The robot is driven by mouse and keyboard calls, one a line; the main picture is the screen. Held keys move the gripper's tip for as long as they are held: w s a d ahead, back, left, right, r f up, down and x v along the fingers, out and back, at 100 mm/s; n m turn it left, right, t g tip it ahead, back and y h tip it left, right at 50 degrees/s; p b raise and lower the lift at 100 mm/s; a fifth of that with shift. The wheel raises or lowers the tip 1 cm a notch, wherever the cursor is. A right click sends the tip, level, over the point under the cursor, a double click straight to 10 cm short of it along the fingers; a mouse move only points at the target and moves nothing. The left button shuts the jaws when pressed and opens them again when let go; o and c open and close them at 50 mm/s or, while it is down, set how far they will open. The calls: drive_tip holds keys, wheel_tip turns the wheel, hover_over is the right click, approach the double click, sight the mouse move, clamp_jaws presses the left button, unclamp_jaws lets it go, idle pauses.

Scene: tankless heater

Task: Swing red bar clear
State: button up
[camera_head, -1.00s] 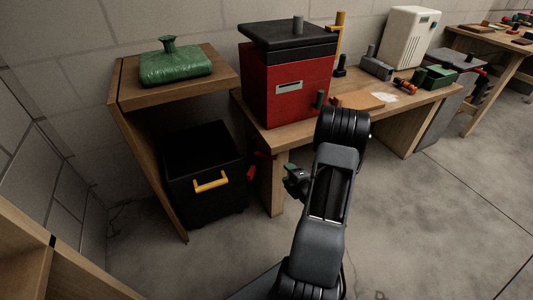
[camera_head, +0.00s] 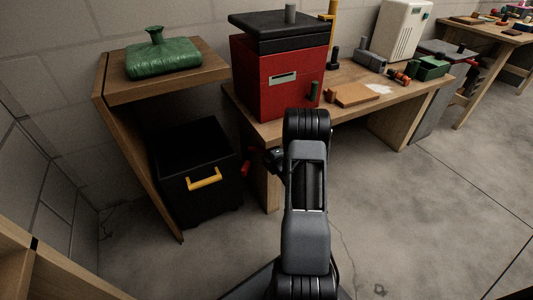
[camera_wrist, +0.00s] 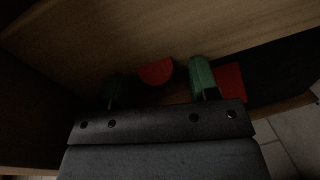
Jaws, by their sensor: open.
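The red bar shows in the head view as a small red piece (camera_head: 246,169) low between the black bin and the near leg of the workbench. Most of it is hidden. In the wrist view a rounded red end (camera_wrist: 155,71) lies between my two green-tipped fingers, and a flat red patch (camera_wrist: 230,82) shows beyond the right finger. I cannot tell whether both belong to one bar. My gripper (camera_wrist: 158,74) is open, with its fingers apart on either side of the rounded red end; contact is not clear. In the head view my arm hides the fingertips.
A black bin (camera_head: 190,165) with a yellow handle (camera_head: 205,179) stands under the wooden shelf (camera_head: 115,92), left of my gripper. The wooden workbench (camera_head: 345,117) carries a red box (camera_head: 265,88) with a black lid. Concrete floor (camera_head: 400,215) is clear on the right.

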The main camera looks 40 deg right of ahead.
drive_tip(key=shift+w, duration=0.45)
drive_tip(key=shift+c, duration=0.4)
clamp_jaws()
drive_tip(key=shift+d, duration=0.1)
